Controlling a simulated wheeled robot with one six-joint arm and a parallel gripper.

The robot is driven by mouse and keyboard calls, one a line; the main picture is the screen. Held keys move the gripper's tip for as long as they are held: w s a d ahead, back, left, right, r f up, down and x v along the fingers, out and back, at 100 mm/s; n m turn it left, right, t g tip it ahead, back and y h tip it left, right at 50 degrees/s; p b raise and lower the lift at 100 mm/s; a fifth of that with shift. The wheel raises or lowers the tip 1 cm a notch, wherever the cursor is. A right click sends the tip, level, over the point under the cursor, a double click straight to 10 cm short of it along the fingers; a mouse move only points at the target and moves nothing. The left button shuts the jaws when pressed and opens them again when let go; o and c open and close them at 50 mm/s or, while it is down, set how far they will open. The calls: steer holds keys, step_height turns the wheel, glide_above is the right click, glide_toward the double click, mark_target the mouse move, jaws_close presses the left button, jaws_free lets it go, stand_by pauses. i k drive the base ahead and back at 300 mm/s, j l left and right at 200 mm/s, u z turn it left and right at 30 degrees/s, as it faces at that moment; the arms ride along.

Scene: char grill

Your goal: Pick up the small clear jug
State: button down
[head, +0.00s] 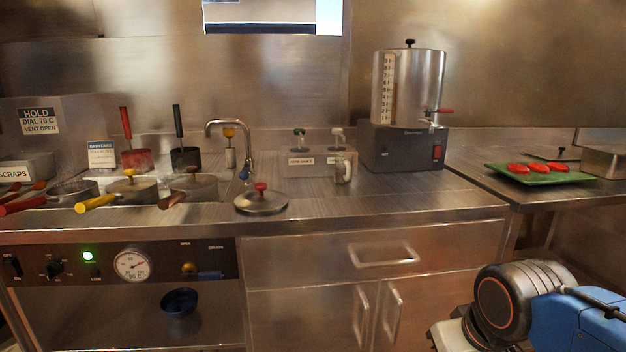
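A small jug (343,169) with a handle stands upright on the steel counter (330,202), left of the dark base of the metal urn. It looks pale and see-through, but it is small in the picture and its contents cannot be made out. Part of my arm shows at the lower right, below and in front of the counter, well apart from the jug. My gripper's fingers are not in the picture.
The urn (408,88) stands right of the jug. A lid with a red knob (261,201) lies front left of it. A tap (241,145) and several lidded pots fill the left. A green tray (541,176) holds red pieces at right. The counter front near the jug is clear.

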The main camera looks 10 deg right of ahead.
mark_target(343, 162)
steer(key=i+j+u, duration=0.1)
steer(key=j+u, duration=0.15)
steer(key=j, duration=0.15)
steer(key=i+j+u, duration=0.35)
steer(key=j+u, duration=0.15)
steer(key=j, duration=0.25)
steer(key=i+j+u, duration=0.25)
steer(key=z, duration=1.6)
steer(key=k+l, duration=0.1)
steer(key=l, duration=0.15)
steer(key=i, duration=0.35)
